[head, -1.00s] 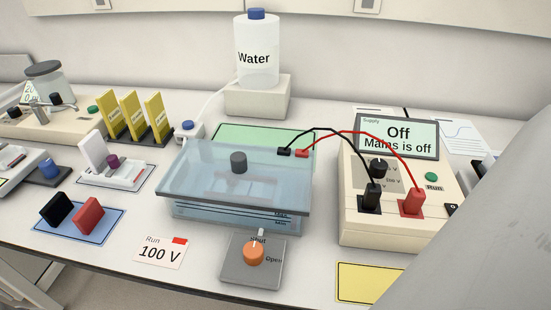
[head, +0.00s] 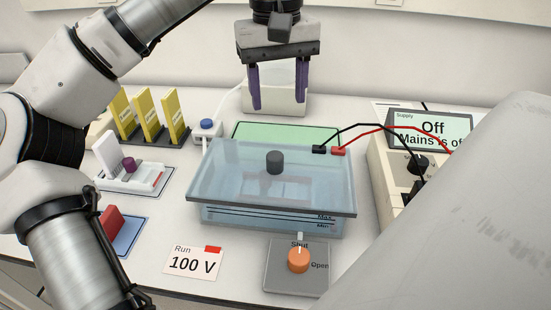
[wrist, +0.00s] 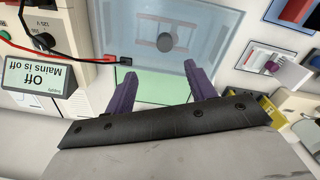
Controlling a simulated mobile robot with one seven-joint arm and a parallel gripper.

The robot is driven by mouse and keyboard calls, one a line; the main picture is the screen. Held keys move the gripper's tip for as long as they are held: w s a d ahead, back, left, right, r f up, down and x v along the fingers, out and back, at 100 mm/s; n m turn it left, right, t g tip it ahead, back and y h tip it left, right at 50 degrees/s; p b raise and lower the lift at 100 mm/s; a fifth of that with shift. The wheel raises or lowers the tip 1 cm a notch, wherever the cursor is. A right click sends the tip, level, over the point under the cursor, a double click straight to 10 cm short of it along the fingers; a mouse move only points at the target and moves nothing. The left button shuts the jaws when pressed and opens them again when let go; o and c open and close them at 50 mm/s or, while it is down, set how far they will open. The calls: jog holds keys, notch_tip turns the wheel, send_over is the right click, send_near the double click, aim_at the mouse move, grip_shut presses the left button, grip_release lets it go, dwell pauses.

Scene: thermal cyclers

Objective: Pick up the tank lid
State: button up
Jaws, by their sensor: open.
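The tank lid (head: 230,180) is a clear bluish sheet with a dark grey round knob (head: 275,161) near its middle. It lies on top of the clear blue tank (head: 270,222). In the wrist view the lid (wrist: 215,22) and its knob (wrist: 165,42) show at the top, beyond the fingers. My gripper (head: 281,105) has two purple fingers pointing down, spread apart with nothing between them. In the head view it shows above and behind the lid, in front of the white block. The wrist view shows my gripper (wrist: 158,75) apart from the knob.
Black and red leads run from plugs (head: 328,150) at the tank's back right to the power supply (head: 385,185). A green mat (head: 285,132) lies behind the tank. The orange valve knob (head: 298,260) is in front. Yellow racks (head: 145,115) stand left.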

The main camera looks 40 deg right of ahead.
send_over(275, 155)
notch_tip(275, 155, down, 8)
jog(key=shift+f, duration=0.25)
jog(key=shift+f+p, duration=0.95)
jog(key=shift+f, duration=1.7)
grip_shut()
